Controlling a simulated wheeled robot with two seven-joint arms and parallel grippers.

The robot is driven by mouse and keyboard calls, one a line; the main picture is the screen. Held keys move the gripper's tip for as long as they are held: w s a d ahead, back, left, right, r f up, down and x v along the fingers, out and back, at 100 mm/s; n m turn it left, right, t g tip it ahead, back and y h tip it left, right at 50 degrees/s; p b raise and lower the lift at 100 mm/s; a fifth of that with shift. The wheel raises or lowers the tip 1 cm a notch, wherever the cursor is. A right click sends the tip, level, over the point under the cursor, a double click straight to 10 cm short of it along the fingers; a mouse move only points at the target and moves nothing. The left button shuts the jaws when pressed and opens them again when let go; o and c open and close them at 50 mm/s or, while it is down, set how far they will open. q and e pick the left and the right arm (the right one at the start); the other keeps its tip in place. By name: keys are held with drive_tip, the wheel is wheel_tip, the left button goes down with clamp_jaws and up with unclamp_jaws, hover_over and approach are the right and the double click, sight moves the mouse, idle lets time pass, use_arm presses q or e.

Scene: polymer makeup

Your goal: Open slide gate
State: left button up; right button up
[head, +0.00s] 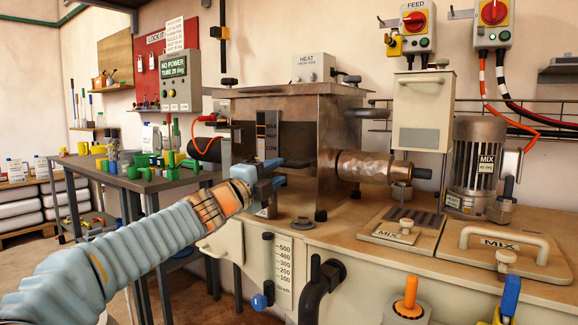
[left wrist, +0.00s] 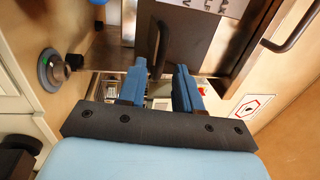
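The slide gate (left wrist: 185,35) shows in the left wrist view as a dark plate with an upright dark bar handle (left wrist: 158,45), in a metal frame. In the head view the gate area, with its level label (head: 268,135), is on the front left of the metal box (head: 335,130). My left gripper (head: 274,178) is in front of it and hides part of it. In the left wrist view its two blue fingers (left wrist: 160,80) are apart, with nothing seen between them. The handle is just past the fingertips, in line with the gap; contact cannot be told. My right gripper is not in view.
A control box (head: 180,80) reading "NO POWER" is at the back left. A grey table (head: 140,180) with coloured parts stands left. The mixer motor (head: 475,155) and lids with handles (head: 500,245) are at right. A black pipe (head: 320,285) stands out in front.

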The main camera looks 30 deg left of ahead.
sight(286, 166)
use_arm(q)
drive_tip(key=w, duration=0.3)
drive_tip(key=w+r, duration=0.1)
drive_tip(key=w, duration=0.1)
drive_tip(key=shift+w+d+p, duration=0.15)
drive_tip(key=shift+d+p, duration=0.05)
drive_tip(key=shift+p, duration=0.1)
clamp_jaws()
